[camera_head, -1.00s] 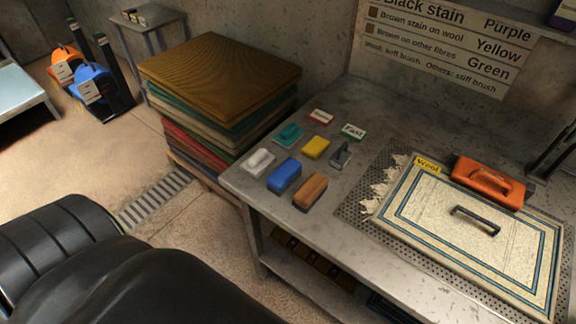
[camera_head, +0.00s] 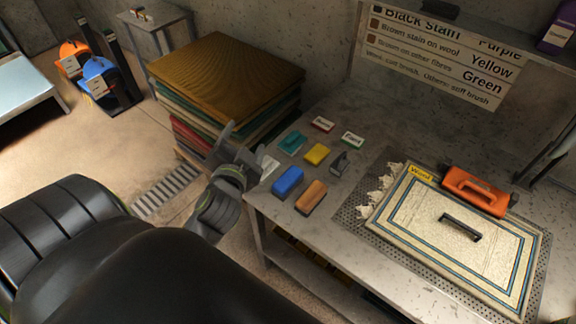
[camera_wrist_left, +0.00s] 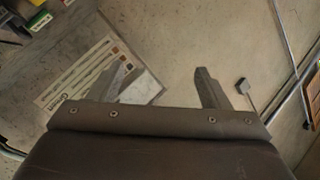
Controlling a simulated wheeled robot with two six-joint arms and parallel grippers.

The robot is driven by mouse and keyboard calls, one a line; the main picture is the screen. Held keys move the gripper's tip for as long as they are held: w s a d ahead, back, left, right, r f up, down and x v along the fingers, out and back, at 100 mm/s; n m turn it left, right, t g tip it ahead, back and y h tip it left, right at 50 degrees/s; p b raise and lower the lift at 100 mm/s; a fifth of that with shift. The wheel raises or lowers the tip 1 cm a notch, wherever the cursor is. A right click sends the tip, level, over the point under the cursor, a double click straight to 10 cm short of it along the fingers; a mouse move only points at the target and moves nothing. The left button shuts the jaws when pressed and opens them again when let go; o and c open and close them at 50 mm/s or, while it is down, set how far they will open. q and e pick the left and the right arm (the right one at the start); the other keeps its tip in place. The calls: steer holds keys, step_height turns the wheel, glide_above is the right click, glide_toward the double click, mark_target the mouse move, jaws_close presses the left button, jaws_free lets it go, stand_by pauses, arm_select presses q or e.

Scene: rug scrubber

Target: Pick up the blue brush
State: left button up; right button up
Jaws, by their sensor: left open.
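The blue brush (camera_head: 288,180) lies on the grey table near its left front edge, between the left gripper and an orange-brown brush (camera_head: 311,196). My left gripper (camera_head: 246,146) is open and empty, raised at the table's left corner, to the left of and beyond the blue brush. It is apart from the brush. In the left wrist view its two fingers (camera_wrist_left: 160,76) are spread with nothing between them; the blue brush does not show there. My right gripper is not in view.
A yellow block (camera_head: 317,153), a teal brush (camera_head: 291,142) and small cards stand behind the blue brush. A rug (camera_head: 405,225) with an orange handled tool (camera_head: 476,190) lies at right. A stack of rugs (camera_head: 225,75) rises beside the table.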

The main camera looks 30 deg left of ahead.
arm_select(q)
steer(key=w+d+r+m+t+h, duration=0.8)
steer(key=r+m+h, duration=0.25)
steer(key=m, duration=0.35)
steer(key=d+m+g+h, duration=0.3)
steer(key=d+m+h, duration=0.4)
steer(key=m, duration=0.2)
steer(key=m+g+y, duration=1)
steer(key=m+g, duration=0.1)
steer(key=g, duration=0.8)
glide_toward(288, 178)
step_height(288, 178, down, 4)
steer(key=b, duration=1.1)
steer(key=shift+d, duration=0.15)
steer(key=shift+w+f, duration=0.2)
steer(key=shift+f, duration=0.8)
step_height(288, 178, down, 3)
steer(key=shift+w+f+p, duration=0.15)
steer(key=shift+w+p, duration=0.05)
steer(key=shift+p, duration=0.6)
steer(key=shift+w+f, duration=0.1)
steer(key=shift+f, duration=0.6)
steer(key=c, duration=1.1)
